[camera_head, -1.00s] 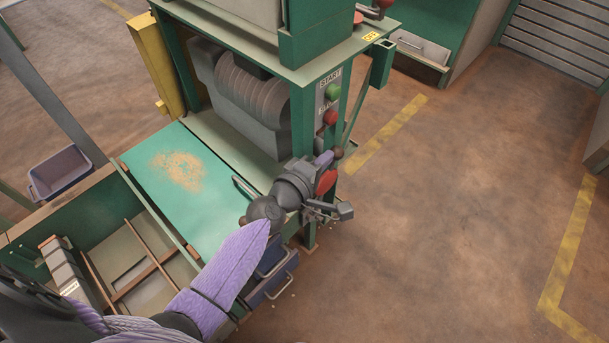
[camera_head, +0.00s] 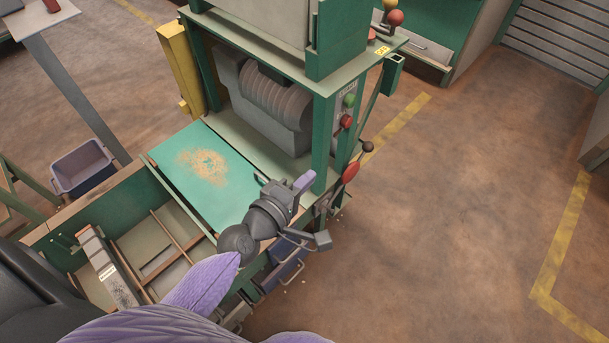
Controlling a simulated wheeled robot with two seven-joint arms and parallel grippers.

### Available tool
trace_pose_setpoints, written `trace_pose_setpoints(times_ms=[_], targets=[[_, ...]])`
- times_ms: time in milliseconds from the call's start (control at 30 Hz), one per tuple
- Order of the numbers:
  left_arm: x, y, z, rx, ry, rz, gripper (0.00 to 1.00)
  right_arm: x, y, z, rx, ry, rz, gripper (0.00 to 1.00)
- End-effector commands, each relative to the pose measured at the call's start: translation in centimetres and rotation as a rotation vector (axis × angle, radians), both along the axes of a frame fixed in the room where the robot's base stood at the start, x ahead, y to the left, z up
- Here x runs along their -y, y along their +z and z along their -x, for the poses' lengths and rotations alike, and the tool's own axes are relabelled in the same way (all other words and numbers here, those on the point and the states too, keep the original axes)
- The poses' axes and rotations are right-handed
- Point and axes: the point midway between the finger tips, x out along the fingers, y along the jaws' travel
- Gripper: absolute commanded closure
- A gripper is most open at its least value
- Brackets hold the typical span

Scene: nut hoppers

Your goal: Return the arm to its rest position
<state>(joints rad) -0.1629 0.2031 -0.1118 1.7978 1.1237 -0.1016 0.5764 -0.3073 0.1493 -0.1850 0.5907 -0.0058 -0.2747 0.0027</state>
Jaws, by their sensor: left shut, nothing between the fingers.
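My left arm comes in from the lower left with purple covers and a dark wrist. Its gripper (camera_head: 304,182) is shut and empty, in front of the green machine's right front post. It shows left of the lever with a red grip (camera_head: 350,172) and dark ball end, with a visible gap between them. My right gripper is not in view.
The machine (camera_head: 327,130) has a green button (camera_head: 349,100) and a red button (camera_head: 346,121). A green sheet (camera_head: 190,150) bears brown crumbs. A blue bin (camera_head: 82,168) stands left. The floor (camera_head: 450,230) at right is clear.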

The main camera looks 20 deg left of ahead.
Motion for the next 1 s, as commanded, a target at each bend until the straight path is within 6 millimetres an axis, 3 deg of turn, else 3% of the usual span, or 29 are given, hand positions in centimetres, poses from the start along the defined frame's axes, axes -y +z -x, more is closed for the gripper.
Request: trace_pose_setpoints(times_ms=[400, 467, 533, 567, 667, 700, 767, 800, 900, 1000], targets=[[0.0, -0.1, 0.0, -0.004, -0.001, -0.006, 1.0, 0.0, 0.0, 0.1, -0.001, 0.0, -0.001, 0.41], [-0.1, -1.2, 0.5, -0.036, -0.007, -0.059, 1.0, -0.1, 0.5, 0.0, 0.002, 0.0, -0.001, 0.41], [-0.5, -4.5, 2.2, -0.133, -0.038, -0.212, 1.0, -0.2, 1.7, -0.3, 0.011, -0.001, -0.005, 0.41], [-0.8, -6.5, 3.6, -0.195, -0.068, -0.307, 1.0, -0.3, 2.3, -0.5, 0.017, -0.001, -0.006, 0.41], [-2.1, -13.7, 10.8, -0.43, -0.253, -0.663, 1.0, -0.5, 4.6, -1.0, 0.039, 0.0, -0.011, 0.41], [-2.6, -16.0, 14.4, -0.518, -0.356, -0.791, 1.0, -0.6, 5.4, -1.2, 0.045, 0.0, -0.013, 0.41], [-3.6, -18.6, 20.2, -0.636, -0.531, -0.961, 1.0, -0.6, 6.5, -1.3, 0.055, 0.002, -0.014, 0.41], [-4.3, -19.8, 24.0, -0.703, -0.654, -1.053, 1.0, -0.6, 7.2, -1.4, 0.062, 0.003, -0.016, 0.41], [-5.7, -21.1, 32.2, -0.818, -0.946, -1.216, 1.0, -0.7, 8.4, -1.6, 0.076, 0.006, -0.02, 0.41], [-6.8, -21.1, 37.7, -0.874, -1.163, -1.295, 1.0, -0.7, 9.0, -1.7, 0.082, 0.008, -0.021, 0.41]])
